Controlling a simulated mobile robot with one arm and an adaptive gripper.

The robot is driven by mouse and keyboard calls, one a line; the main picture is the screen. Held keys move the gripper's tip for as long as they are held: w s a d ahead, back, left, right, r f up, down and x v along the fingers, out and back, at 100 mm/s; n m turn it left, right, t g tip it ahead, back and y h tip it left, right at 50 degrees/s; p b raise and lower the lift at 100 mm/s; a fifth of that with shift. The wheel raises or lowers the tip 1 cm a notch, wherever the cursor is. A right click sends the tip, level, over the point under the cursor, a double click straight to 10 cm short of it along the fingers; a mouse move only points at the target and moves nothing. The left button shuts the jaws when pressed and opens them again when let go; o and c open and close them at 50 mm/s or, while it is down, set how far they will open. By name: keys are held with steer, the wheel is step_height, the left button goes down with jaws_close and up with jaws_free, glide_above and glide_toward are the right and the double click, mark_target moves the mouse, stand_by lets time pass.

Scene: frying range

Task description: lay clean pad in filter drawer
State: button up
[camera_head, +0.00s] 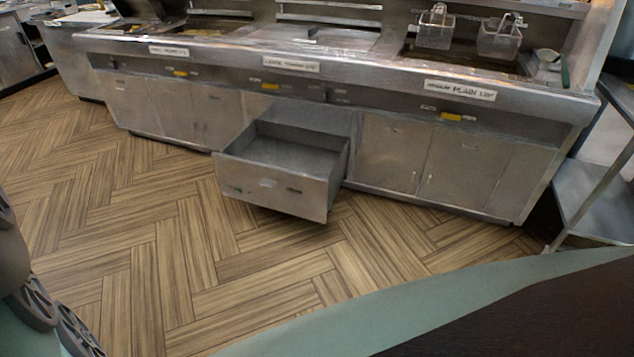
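The filter drawer (275,186) is pulled out from the lower front of the steel fryer range, near the middle of the picture. It is a deep steel box, open at the top. The part of its grey inside that shows looks bare. Its front panel faces down and left in the picture, towards the wooden floor. I cannot make out a clean pad anywhere in this view. My gripper is not in view; only dark grey parts, likely of my own arm, show at the lower left edge.
The fryer range (300,62) runs across the back, its other doors shut. Two wire baskets (435,28) (499,38) sit at its upper right. A steel shelf stand (592,200) is at the right. The herringbone floor (215,260) around the drawer is clear.

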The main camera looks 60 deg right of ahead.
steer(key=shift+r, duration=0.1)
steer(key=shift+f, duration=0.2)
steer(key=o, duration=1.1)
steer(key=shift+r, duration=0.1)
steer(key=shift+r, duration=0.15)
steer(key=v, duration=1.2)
